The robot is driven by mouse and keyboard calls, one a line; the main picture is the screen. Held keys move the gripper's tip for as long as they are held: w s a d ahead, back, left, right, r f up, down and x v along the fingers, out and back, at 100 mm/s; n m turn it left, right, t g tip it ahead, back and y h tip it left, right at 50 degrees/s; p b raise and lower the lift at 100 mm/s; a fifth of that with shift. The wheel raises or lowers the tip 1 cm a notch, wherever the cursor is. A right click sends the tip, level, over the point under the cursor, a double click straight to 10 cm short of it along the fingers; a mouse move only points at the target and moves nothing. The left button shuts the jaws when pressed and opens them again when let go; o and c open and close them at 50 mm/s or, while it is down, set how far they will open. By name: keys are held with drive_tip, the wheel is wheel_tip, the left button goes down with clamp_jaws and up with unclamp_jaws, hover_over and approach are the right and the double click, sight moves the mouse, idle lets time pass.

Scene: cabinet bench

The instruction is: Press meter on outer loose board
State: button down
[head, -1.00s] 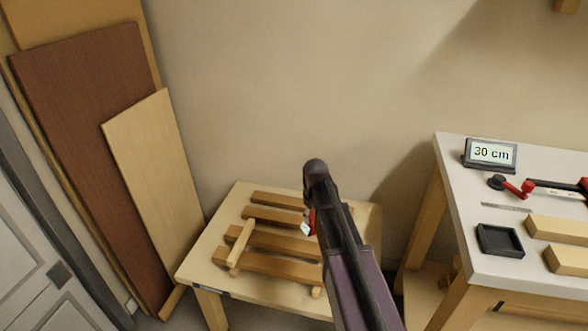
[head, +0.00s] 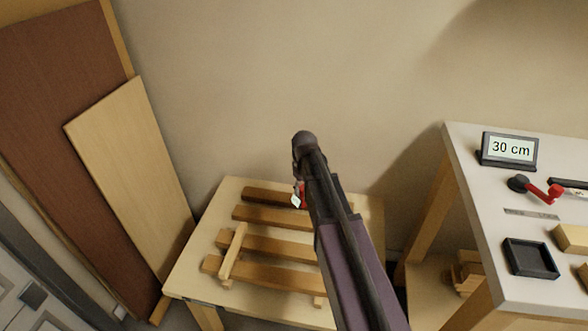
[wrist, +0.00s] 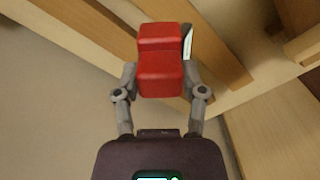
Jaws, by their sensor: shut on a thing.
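My gripper (wrist: 160,80) is shut on the red meter (wrist: 160,58), with one finger on each side of its body. A strip of its pale screen shows at the right edge in the wrist view. In the head view the meter (head: 297,199) shows small beside my arm, over the right part of the rearmost brown board (head: 265,196). Several brown boards lie in a row across the low wooden table (head: 186,270). In the wrist view a board (wrist: 205,35) runs behind the meter. I cannot tell whether the meter touches it.
A light crosspiece (head: 233,250) lies across the front boards at left. Tall panels (head: 130,170) lean on the wall at left. A white bench (head: 480,240) at right holds a display reading 30 cm (head: 509,149), a black tray (head: 530,258) and a red-handled tool (head: 543,190).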

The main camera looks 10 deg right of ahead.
drive_tip(key=shift+w+a, duration=0.1)
drive_tip(key=shift+w, duration=0.05)
drive_tip(key=w, duration=0.8)
drive_tip(key=shift+w, duration=0.4)
drive_tip(key=shift+f, duration=0.1)
drive_tip(key=shift+f+b, duration=2.85)
drive_tip(key=shift+b, duration=0.1)
drive_tip(key=shift+s+f+b, duration=0.1)
drive_tip(key=shift+f+b, duration=0.4)
drive_tip(key=shift+b, duration=0.1)
idle(1.0)
drive_tip(key=shift+r, duration=0.1)
wheel_tip(320, 180, up, 7)
drive_tip(key=p, duration=0.7)
idle(0.5)
idle(0.4)
